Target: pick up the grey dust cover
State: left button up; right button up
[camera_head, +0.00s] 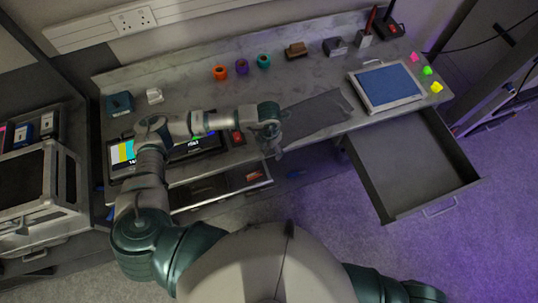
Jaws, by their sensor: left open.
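The grey dust cover (318,114) looks like a flat, dark grey sheet. It lies on the desk right of the middle, near the front edge, between my left gripper and the blue-topped tray. My left gripper (278,148) is open, at the left end of the cover and close to the desk's front edge. I cannot tell whether it touches the cover. The gripper and wrist hide part of the cover's left end. My right gripper is out of view; only part of my right arm shows at the bottom right.
A light-framed tray with a blue surface (387,83) stands right of the cover. An open, empty drawer (410,165) juts out below it. A shallow open drawer (222,186) is under my left arm. A screen (195,148) lies behind that arm.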

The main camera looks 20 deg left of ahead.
pick_arm(q)
notch_tip(320, 180, down, 2)
jog(key=shift+s+d+f+b, duration=0.1)
jog(key=shift+s+b, duration=0.05)
jog(key=shift+b, duration=0.45)
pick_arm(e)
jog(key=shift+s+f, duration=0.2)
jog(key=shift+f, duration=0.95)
pick_arm(q)
jog(key=shift+f+b, duration=0.45)
jog(key=shift+f, duration=0.15)
grip_shut()
notch_tip(320, 180, up, 12)
jog(key=p, duration=0.7)
send_over(269, 153)
jog(key=shift+s+r, duration=0.1)
jog(key=shift+s, duration=0.2)
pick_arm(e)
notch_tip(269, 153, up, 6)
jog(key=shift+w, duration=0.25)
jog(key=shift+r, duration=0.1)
